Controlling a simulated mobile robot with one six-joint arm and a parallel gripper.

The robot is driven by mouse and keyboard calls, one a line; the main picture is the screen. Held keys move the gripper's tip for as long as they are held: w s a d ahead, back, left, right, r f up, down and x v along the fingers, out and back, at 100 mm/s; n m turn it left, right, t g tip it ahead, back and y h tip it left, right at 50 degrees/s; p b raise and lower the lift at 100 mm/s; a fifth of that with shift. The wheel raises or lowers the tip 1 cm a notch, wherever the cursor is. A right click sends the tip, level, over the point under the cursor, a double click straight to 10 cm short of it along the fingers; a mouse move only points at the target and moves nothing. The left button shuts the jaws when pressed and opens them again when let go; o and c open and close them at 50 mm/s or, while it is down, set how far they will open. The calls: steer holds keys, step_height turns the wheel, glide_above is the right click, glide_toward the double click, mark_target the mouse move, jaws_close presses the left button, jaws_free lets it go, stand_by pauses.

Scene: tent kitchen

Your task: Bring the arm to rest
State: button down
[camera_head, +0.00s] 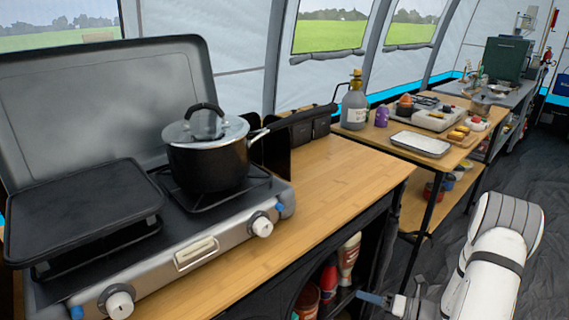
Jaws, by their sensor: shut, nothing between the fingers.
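My arm (492,258) is white with dark bands and stands at the lower right, beside the front edge of the wooden counter. It bends over at the top and reaches down and left. My gripper (372,298) shows at the bottom, in front of the open shelf under the counter. Its blue-grey fingertips point left. It is shut with nothing held. The lower part of the arm is cut off by the picture's bottom edge.
A two-burner stove (185,262) carries a lidded black pot (207,165) and a black griddle (85,210). The counter (335,180) is clear right of the stove. Bottles (348,258) stand on the shelf below. A second table with a tray (420,145) lies beyond. Dark floor (540,180) is free at right.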

steer(key=s+a+r+n+g+h+p, duration=0.2)
steer(key=s+a+r+n+g+p, duration=0.1)
steer(key=r+n, duration=0.4)
steer(key=s+a+r+n+g+h+p, duration=0.1)
steer(key=s+a+r+n+g+p, duration=0.25)
steer(key=r+n, duration=0.4)
steer(key=s+a+r+n+g+h+p, duration=0.2)
steer(key=s+a+r+n+g+p, duration=0.15)
steer(key=r, duration=0.65)
steer(key=s+d+r+n+t+h+p, duration=0.1)
steer(key=s+r+n+h+p, duration=0.3)
steer(key=r+n, duration=0.4)
steer(key=s+d+r+n+t+h+p, duration=0.1)
steer(key=s+r+n+t+h+p, duration=0.2)
steer(key=r+n, duration=0.6)
step_height(320, 180, up, 3)
steer(key=s+h+p, duration=0.2)
steer(key=shift+s+n+p, duration=0.25)
steer(key=shift+n+p, duration=0.05)
steer(key=shift+r, duration=0.1)
